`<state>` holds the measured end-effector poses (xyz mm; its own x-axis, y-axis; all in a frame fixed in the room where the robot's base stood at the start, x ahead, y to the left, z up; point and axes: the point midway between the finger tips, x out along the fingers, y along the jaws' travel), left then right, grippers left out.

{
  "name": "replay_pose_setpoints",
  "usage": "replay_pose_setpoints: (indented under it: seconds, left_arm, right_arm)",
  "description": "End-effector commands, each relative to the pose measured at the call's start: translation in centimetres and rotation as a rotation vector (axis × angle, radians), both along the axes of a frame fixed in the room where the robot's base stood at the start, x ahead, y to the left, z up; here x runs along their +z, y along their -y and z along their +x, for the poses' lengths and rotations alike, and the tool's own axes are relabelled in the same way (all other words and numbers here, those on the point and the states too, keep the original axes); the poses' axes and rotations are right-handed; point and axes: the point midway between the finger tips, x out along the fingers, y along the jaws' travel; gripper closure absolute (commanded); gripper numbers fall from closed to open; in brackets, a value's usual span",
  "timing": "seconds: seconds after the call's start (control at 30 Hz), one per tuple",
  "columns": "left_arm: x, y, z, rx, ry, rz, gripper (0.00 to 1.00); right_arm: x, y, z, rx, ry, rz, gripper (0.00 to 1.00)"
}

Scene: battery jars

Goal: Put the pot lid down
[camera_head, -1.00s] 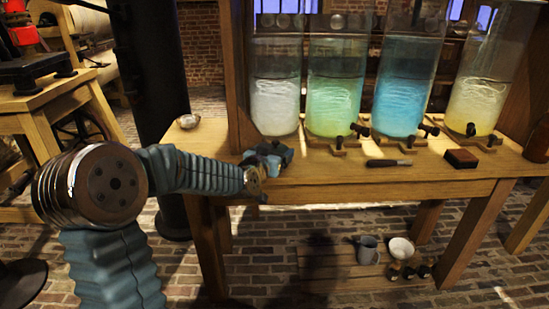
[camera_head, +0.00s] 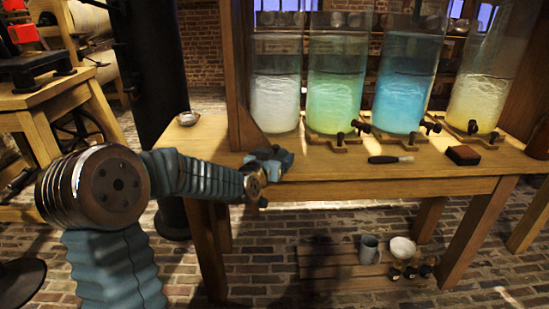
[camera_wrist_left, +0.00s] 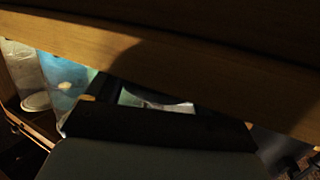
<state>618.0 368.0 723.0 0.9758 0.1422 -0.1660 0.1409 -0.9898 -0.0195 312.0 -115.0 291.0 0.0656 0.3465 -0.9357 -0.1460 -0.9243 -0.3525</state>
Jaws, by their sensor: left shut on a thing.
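My left gripper (camera_head: 270,158) is at the front edge of the wooden table, left of centre, low in front of the jar of clear liquid. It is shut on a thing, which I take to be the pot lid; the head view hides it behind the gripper. In the left wrist view, the dark gripper (camera_wrist_left: 150,125) fills the lower middle, and a pale curved edge (camera_wrist_left: 158,103) shows just beyond it. The lid's full shape is hidden. I cannot tell whether it touches the table. My right gripper is out of view.
The table (camera_head: 400,187) carries several glass jars with taps, a brush (camera_head: 390,160), a dark block (camera_head: 463,155) and a small metal dish (camera_head: 187,118) at its left end. A wooden post (camera_head: 240,80) stands close behind the gripper. A mug (camera_head: 370,250) and bowl (camera_head: 402,248) sit below.

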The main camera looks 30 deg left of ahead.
Motion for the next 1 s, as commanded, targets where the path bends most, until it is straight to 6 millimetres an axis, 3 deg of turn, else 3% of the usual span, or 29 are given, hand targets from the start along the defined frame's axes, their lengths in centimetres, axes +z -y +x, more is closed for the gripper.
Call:
replay_pose_setpoints:
  seconds: [0.03, 0.17, 0.43, 0.6, 0.7, 1.0]
  left_arm:
    - [0.1, 0.0, 0.0, 0.000, 0.000, 0.000, 0.17]
    - [0.1, 0.0, 0.0, 0.000, 0.000, 0.000, 0.00]
    - [0.4, 0.0, 0.0, 0.000, 0.000, 0.000, 0.00]
    - [2.2, 0.0, 0.0, -0.001, 0.000, 0.000, 0.00]
    - [1.7, 0.4, -2.8, 0.000, 0.003, 0.002, 0.00]
    - [2.9, 1.4, -9.5, 0.001, 0.003, 0.003, 0.00]
  right_arm:
    - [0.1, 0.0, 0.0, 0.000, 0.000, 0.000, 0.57]
    - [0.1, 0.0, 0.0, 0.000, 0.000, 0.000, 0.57]
    - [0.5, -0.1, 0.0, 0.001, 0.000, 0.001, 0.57]
    - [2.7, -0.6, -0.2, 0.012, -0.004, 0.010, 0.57]
    - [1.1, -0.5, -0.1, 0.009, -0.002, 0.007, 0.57]
    - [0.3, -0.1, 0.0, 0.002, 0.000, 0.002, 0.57]
